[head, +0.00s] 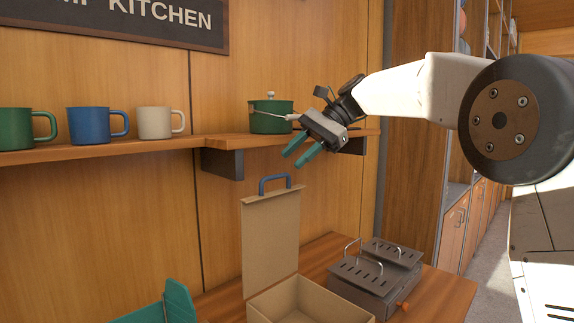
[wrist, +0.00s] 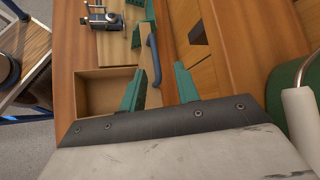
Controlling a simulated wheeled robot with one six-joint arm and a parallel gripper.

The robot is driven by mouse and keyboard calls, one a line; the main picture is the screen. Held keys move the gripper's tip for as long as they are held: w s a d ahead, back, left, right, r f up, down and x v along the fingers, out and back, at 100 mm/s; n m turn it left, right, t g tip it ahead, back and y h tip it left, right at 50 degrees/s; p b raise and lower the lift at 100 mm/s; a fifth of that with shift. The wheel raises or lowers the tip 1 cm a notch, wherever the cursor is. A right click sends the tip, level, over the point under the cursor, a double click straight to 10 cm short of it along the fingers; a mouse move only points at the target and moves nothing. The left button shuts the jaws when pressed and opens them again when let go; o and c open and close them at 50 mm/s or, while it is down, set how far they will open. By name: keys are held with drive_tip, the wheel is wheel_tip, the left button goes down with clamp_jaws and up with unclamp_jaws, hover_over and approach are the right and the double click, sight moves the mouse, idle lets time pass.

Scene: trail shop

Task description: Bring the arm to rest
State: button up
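My gripper (head: 302,153) is raised in the air in front of the shelf, its two teal fingers pointing down and to the left. In the wrist view the fingers (wrist: 160,90) stand apart with nothing between them, so it is open and empty. My arm reaches in from the right. A green pot (head: 270,115) with a lid stands on the shelf just behind and left of my gripper. Part of the pot shows at the right in the wrist view (wrist: 290,95). I cannot tell whether the gripper touches the pot's handle.
An open box (head: 270,245) with a raised lid and blue handle stands on the wooden table (head: 440,300) below. A dark camp stove (head: 375,275) is beside it. Green, blue and cream mugs (head: 88,125) line the shelf (head: 100,150) at left. A teal object (head: 165,305) is at lower left.

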drive_tip(key=shift+d+r, duration=0.15)
drive_tip(key=s+d+f+n+t+h, duration=0.1)
drive_tip(key=s+d+f, duration=0.5)
drive_tip(key=s, duration=0.7)
drive_tip(key=s+d+f+n+t+h, duration=0.2)
drive_tip(key=s+d+f+n+h, duration=0.2)
drive_tip(key=s+d+f, duration=0.3)
drive_tip(key=s+d+f+n+t+h, duration=0.1)
drive_tip(key=s+d+f+h, duration=0.3)
drive_tip(key=s+f, duration=0.6)
drive_tip(key=s+d+n, duration=0.1)
drive_tip(key=s+d, duration=0.1)
drive_tip(key=s, duration=0.6)
drive_tip(key=shift+s+d+n+h, duration=0.3)
drive_tip(key=shift+s+d+n, duration=0.05)
drive_tip(key=shift+n, duration=0.05)
